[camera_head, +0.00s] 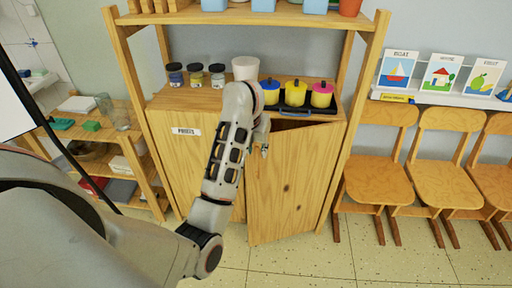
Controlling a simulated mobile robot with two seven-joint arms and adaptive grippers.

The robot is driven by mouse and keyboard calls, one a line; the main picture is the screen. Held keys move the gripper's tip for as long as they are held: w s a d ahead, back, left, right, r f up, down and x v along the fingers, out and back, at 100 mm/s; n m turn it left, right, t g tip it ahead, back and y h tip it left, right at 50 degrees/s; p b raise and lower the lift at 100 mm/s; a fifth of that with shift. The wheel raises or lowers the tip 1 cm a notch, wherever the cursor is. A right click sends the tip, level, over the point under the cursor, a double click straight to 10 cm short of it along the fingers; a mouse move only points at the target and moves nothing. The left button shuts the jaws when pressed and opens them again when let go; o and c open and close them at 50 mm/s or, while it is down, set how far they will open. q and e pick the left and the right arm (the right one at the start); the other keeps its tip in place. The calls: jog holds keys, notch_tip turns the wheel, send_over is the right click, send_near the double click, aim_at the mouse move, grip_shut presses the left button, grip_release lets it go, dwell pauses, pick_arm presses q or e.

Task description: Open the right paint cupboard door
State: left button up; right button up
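The wooden paint cupboard stands ahead, with a white label (186,131) on its left door (182,158). Its right door (288,190) appears slightly ajar, with a dark gap (290,124) along its top. My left arm reaches across the cupboard's middle, covering the line where the doors meet. My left gripper (264,150) is at the upper left part of the right door, partly hidden by my wrist. I cannot tell whether its fingers are open or touching the door. The door handle cannot be made out. My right gripper is not in view.
Paint jars (196,74), a white cup (245,68) and several coloured pots (296,92) stand on the cupboard top. Wooden chairs (376,178) stand close on the right, a low shelf (140,150) on the left. Tiled floor (300,262) in front is clear.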

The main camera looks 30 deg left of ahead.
pick_arm(q)
jog(key=shift+s+r, duration=0.25)
jog(key=shift+r, duration=0.4)
